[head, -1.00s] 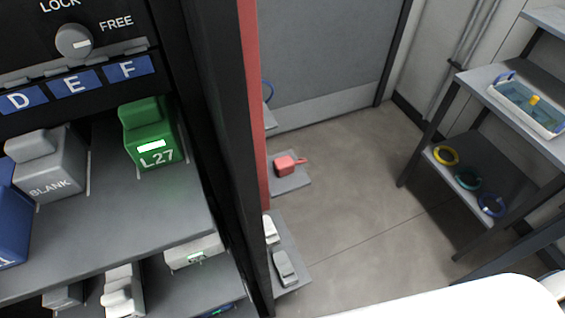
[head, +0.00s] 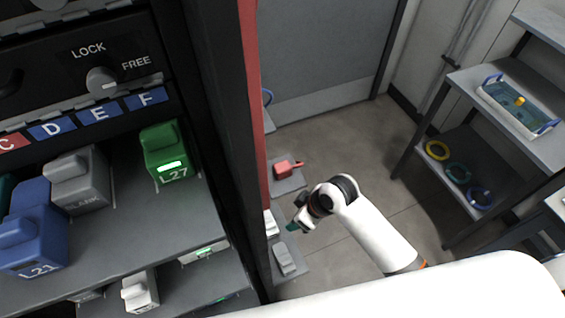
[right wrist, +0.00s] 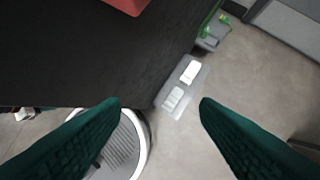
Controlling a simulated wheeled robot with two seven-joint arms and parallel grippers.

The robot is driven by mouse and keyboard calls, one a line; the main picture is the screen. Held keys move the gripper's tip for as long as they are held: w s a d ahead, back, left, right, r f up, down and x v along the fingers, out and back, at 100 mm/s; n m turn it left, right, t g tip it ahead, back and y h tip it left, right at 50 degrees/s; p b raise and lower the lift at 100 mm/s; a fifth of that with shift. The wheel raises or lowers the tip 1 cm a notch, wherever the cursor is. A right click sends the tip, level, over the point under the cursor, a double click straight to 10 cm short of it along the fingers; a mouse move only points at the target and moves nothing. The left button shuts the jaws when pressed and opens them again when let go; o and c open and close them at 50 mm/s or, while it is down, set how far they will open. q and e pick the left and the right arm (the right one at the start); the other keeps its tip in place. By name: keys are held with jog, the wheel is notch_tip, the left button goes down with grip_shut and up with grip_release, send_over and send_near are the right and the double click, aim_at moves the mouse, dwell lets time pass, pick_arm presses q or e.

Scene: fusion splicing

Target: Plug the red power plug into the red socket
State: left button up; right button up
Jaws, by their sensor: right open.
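A small red object (head: 283,168), which looks like the red power plug, lies on a small grey shelf beyond the red-edged cabinet post in the head view. I cannot make out a red socket in either view. My right gripper (head: 293,226) is in front of and below that red object, near the lower small shelf, and apart from both. In the right wrist view its two dark green fingers (right wrist: 160,104) are spread with nothing between them. My left gripper is not in view.
The dark cabinet with a red edge (head: 252,100) stands left of my right arm. Its shelf holds a green L27 block (head: 165,150), a grey block (head: 77,180) and a blue L21 block (head: 35,235). A rack (head: 552,150) stands right. Open floor lies between.

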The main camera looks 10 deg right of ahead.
notch_tip(320, 180, up, 12)
jog(key=s+a+f+n+p, duration=0.1)
jog(key=a+n, duration=0.2)
jog(key=n, duration=0.1)
jog(key=w+r+n, duration=0.1)
jog(key=w+d+r+n+g, duration=0.1)
jog(key=w+n, duration=0.1)
jog(key=w+r+n+g, duration=0.1)
jog(key=w, duration=0.1)
jog(key=shift+w+d+r+y, duration=0.15)
jog(key=shift+w+r+y, duration=0.1)
jog(key=shift+r+y, duration=0.05)
jog(key=w+d+r+n+g, duration=0.1)
jog(key=w+d+r+n, duration=0.2)
jog(key=w+d+r, duration=0.1)
notch_tip(320, 180, up, 2)
jog(key=shift+w+r+g, duration=0.2)
jog(key=shift+w+g, duration=0.1)
jog(key=shift+w, duration=0.45)
jog(key=shift+d, duration=0.1)
jog(key=p, duration=0.2)
send_over(284, 167)
jog(key=d, duration=0.2)
jog(key=f, duration=0.5)
jog(key=shift+w+d+f, duration=0.1)
jog(key=shift+w+f, duration=0.15)
jog(key=shift+f, duration=0.4)
